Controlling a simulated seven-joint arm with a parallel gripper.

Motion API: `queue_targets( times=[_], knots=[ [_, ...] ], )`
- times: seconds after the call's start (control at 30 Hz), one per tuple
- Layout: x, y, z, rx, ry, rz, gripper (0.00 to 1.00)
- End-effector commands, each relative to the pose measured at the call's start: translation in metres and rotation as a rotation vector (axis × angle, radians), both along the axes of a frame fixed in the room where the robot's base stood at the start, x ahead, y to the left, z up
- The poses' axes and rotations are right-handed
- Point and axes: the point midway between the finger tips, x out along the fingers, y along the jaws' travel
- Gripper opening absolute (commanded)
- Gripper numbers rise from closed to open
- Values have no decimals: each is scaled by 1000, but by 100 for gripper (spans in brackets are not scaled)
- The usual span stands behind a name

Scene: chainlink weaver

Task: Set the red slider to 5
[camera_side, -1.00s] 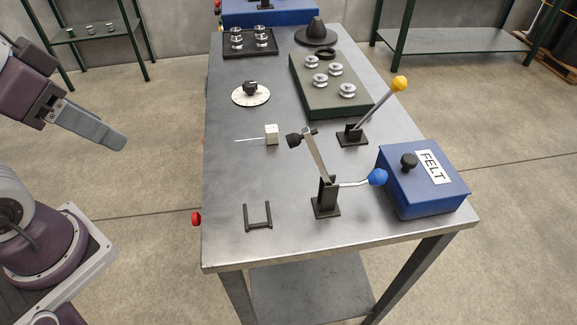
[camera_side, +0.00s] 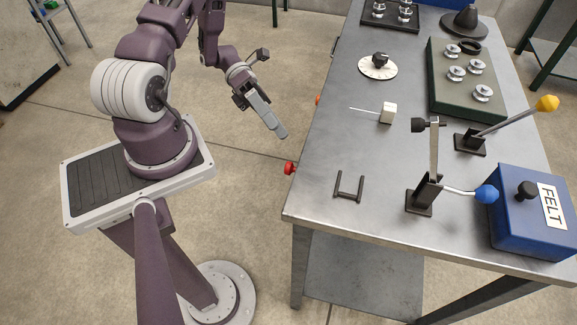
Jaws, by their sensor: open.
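A red knob (camera_side: 290,168), which looks like the red slider's handle, sticks out from the table's left edge near its front corner. Its track and any number marks are not visible, so its setting cannot be read. My gripper (camera_side: 277,131) is open and empty, left of the table and just above the red knob in the picture. Its grey fingers point down and right, apart from the knob. The fingers overlap from this side, so the gap between them is hard to see.
An orange knob (camera_side: 318,100) sits farther back on the same edge. The tabletop (camera_side: 320,215) holds a dial (camera_side: 378,66), a white cube (camera_side: 388,113), a dark U-shaped bracket (camera_side: 349,186), a blue-knobbed lever (camera_side: 486,194), a yellow-knobbed lever (camera_side: 547,103) and a blue FELT box (camera_side: 535,225).

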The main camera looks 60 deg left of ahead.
Motion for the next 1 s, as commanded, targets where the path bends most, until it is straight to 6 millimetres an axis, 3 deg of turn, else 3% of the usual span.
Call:
queue_targets(
  times=[0.03,0.1,0.27,0.37,0.7,1.0],
  knots=[
    [-8,1,-23,-80,113,99,50],
    [-16,1,-50,-174,246,218,50],
    [-27,-4,-80,-293,404,351,50],
    [-25,-12,-84,-309,423,366,50],
    [-3,-65,-83,-306,420,362,50],
    [-1,-70,-83,-303,419,360,50]
  ],
)
